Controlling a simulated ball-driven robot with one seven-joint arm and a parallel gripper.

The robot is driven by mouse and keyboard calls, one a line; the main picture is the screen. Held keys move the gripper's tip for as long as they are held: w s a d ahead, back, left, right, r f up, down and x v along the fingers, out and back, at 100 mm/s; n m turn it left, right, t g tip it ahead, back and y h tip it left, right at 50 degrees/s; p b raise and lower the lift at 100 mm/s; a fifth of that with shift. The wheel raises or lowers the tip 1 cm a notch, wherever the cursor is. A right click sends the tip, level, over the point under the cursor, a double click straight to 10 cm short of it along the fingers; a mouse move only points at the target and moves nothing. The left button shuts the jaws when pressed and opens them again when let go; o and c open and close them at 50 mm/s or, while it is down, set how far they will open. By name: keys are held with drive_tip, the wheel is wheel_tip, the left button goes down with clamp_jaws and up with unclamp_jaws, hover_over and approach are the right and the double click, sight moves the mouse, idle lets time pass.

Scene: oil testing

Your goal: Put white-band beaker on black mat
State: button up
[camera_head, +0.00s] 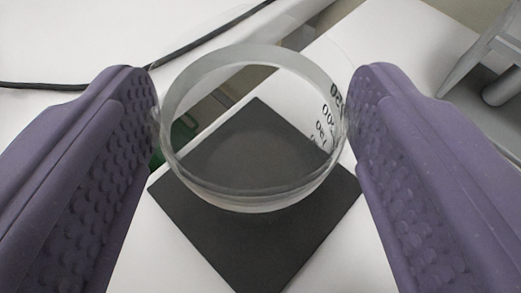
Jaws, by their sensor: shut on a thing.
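A clear glass beaker (258,197) is between the two purple, dimpled fingers of my gripper (252,125), which is shut on it. I see the beaker from above, with its round rim toward the camera and dark graduation numbers on its right wall. A white band cannot be made out clearly. The black mat (255,245) is a dark square turned cornerwise on the white surface, and it lies behind and below the beaker in the picture. The beaker hides part of the mat. I cannot tell how high the beaker is above it.
A black cable (205,42) runs across the upper left. A grey piece of equipment (490,70) stands at the upper right. A green thing (180,138) shows partly beside the left finger. The white surface (400,45) around the mat looks clear on the right.

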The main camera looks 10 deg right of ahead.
drive_tip(key=shift+w+f, duration=0.1)
drive_tip(key=shift+f, duration=0.25)
drive_tip(key=shift+s+r, duration=0.25)
drive_tip(key=shift+s, duration=0.15)
drive_tip(key=shift+w+f, duration=0.1)
drive_tip(key=shift+f, duration=0.05)
drive_tip(key=o, duration=1.5)
drive_tip(key=p+v, duration=0.3)
drive_tip(key=v, duration=0.9)
drive_tip(key=shift+p, duration=0.35)
